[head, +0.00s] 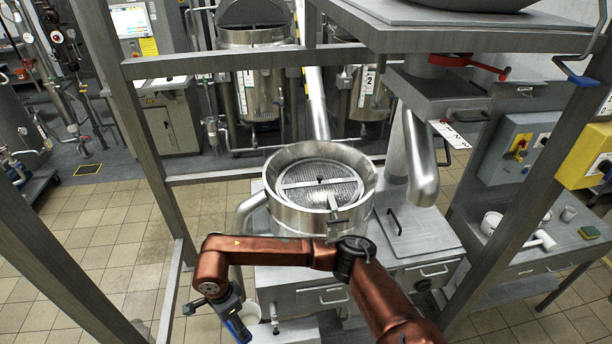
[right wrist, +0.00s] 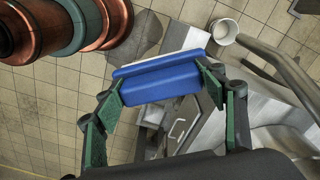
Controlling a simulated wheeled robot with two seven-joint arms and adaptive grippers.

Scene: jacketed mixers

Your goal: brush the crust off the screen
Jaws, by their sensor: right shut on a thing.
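The round mesh screen (head: 338,176) sits inside a steel drum (head: 300,218) at the middle of the head view, with a bar across it. Pale crust (head: 318,197) shows on its near part. My right gripper (head: 236,318) hangs low, left of and below the drum, apart from the screen. In the right wrist view its green-padded fingers (right wrist: 162,84) are shut on a blue brush (right wrist: 160,86) with a pale strip along its far edge. The brush also shows in the head view (head: 239,332). My left gripper is out of view.
A white bucket (head: 252,311) stands close by my right gripper; it also shows in the right wrist view (right wrist: 224,31). Grey frame posts (head: 142,150) and a crossbar enclose the drum. A red-handled valve (head: 452,60) hangs above right. A side bench (head: 540,245) holds white vessels and a sponge.

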